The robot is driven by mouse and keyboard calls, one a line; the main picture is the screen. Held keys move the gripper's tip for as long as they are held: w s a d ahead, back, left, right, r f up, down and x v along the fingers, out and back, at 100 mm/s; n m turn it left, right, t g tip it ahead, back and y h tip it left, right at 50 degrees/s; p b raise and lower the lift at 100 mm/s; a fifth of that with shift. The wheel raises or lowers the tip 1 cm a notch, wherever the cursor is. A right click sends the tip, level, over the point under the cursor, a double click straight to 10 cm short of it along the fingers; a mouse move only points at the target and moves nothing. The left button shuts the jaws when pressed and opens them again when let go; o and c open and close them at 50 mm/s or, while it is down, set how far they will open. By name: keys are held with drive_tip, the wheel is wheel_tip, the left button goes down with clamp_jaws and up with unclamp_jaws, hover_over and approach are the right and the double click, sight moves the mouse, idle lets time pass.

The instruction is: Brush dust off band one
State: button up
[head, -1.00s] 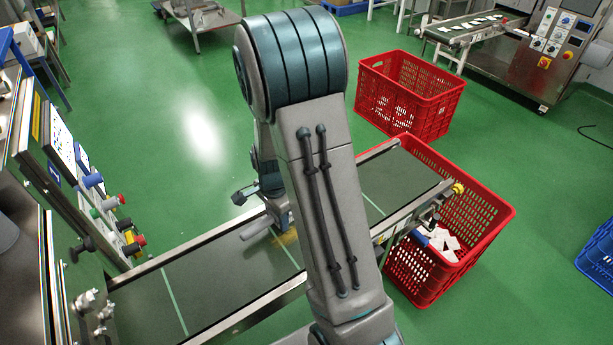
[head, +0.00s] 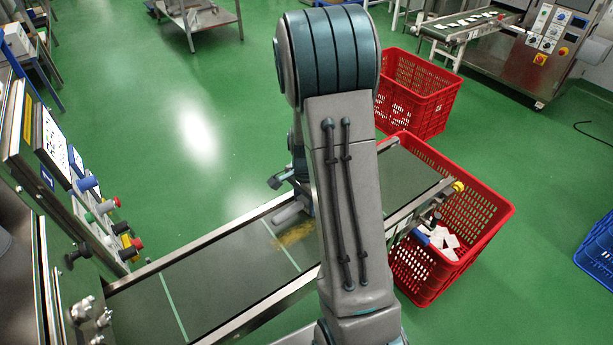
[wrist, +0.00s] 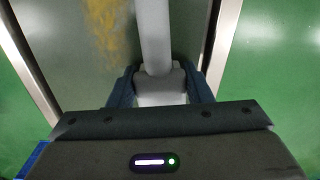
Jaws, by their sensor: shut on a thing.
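Band one is the dark conveyor belt (head: 215,268), running from lower left to the right, with pale cross lines. A yellow-brown dust patch (head: 296,235) lies on it, left of my arm; it also shows in the wrist view (wrist: 108,25). My gripper (wrist: 163,88) is shut on a pale grey cylindrical thing (wrist: 153,35), which looks like a brush handle. In the head view this grey handle (head: 288,214) is over the belt, just beyond the dust. My arm hides most of the gripper there. Bristles are not visible, so I cannot tell whether they touch the belt.
Metal rails (head: 212,238) edge the belt. A red crate (head: 470,215) with white packets stands at its right end, another red crate (head: 425,95) behind it. A control panel (head: 75,170) with knobs is at left.

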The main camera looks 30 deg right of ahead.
wheel_tip(320, 180, up, 3)
drive_tip(key=shift+w+d+r+p, duration=0.1)
drive_tip(key=shift+p, duration=0.75)
drive_tip(key=shift+s+r+p, duration=0.2)
drive_tip(key=shift+r+p, duration=0.1)
drive_tip(key=shift+p, duration=0.05)
drive_tip(key=shift+w+r+p, duration=0.1)
drive_tip(key=shift+r+p, duration=1.7)
drive_tip(key=shift+r, duration=0.45)
